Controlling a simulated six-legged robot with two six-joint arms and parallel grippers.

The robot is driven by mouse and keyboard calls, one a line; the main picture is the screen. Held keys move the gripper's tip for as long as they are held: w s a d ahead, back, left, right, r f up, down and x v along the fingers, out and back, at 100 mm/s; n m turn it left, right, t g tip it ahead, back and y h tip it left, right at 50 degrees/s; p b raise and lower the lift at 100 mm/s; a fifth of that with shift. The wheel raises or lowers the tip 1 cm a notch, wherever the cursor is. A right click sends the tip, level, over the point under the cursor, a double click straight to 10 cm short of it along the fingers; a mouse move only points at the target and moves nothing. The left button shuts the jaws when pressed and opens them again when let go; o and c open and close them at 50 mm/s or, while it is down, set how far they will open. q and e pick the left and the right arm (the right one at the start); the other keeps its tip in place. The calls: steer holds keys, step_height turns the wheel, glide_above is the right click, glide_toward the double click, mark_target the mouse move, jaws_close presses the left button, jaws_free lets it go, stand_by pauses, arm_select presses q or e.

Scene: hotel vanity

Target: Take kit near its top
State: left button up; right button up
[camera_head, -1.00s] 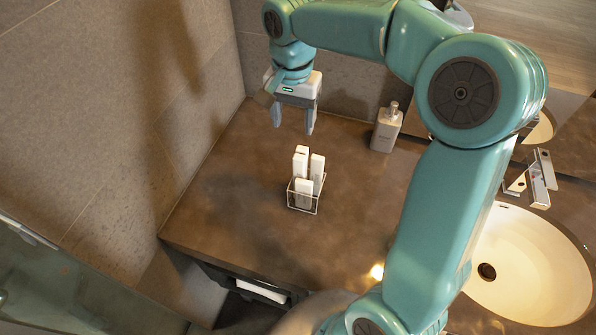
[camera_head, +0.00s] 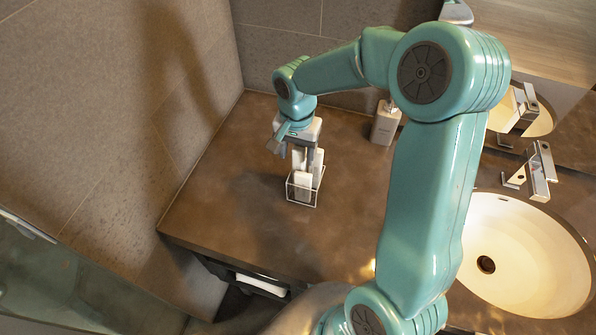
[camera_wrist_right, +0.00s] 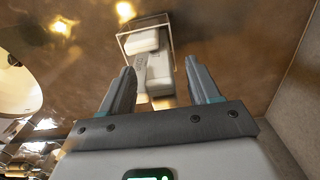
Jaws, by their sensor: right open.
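Several white kit boxes (camera_head: 302,184) stand upright in a small wire holder (camera_head: 301,202) on the brown counter. In the right wrist view, the white boxes (camera_wrist_right: 158,66) show beyond and between the fingers, with the wire holder (camera_wrist_right: 124,42) around them. My right gripper (camera_head: 297,158) points down at the tops of the boxes. Its two fingers (camera_wrist_right: 163,80) are apart, and one box's upper end lies between them in the right wrist view. I cannot tell whether the fingers touch it. My left gripper is not in view.
A soap dispenser (camera_head: 386,123) stands behind and to the right of the holder. A white sink (camera_head: 525,262) with a chrome faucet (camera_head: 541,172) is at the right. The counter (camera_head: 235,205) left of the holder is clear, up to the tiled wall.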

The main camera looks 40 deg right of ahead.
step_height(320, 180, down, 3)
steer(key=shift+r+b, duration=0.15)
steer(key=shift+b, duration=0.4)
steer(key=shift+s+r, duration=0.1)
steer(key=shift+r, duration=0.05)
steer(key=c, duration=1)
jaws_close()
